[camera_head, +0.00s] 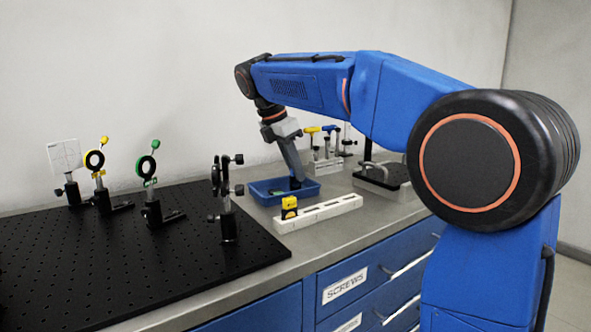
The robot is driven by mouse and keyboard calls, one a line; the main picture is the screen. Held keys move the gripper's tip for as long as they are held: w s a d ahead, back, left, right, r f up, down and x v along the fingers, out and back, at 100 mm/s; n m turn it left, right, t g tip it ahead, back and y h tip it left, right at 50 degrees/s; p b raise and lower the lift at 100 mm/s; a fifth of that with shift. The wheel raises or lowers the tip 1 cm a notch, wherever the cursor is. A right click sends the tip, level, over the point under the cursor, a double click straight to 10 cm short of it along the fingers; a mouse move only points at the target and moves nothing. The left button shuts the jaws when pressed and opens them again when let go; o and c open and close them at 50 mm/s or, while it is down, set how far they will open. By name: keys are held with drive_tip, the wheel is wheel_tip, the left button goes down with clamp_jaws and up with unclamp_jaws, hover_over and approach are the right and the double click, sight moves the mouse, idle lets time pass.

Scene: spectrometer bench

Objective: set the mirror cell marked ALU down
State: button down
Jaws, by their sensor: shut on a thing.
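My gripper (295,182) points down into the blue tray (262,199) on the steel bench top. Its jaws are shut on a small dark thing at the tips, which I take for the mirror cell. It is mostly hidden by the fingers, and no ALU marking can be read. I cannot tell whether it touches the tray floor. A small green thing (279,192) shows in the tray, left of the fingers.
A white slotted rack (325,212) with a yellow-topped piece (289,206) stands in front of the tray. A black breadboard (120,255) with several upright optic mounts lies left. A tool stand (325,165) and a black-topped device (385,177) stand right of the tray.

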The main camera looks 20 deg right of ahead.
drive_tip(key=c, duration=1.8)
unclamp_jaws()
drive_tip(key=shift+f, duration=0.1)
drive_tip(key=v, duration=1.2)
drive_tip(key=shift+a, duration=0.1)
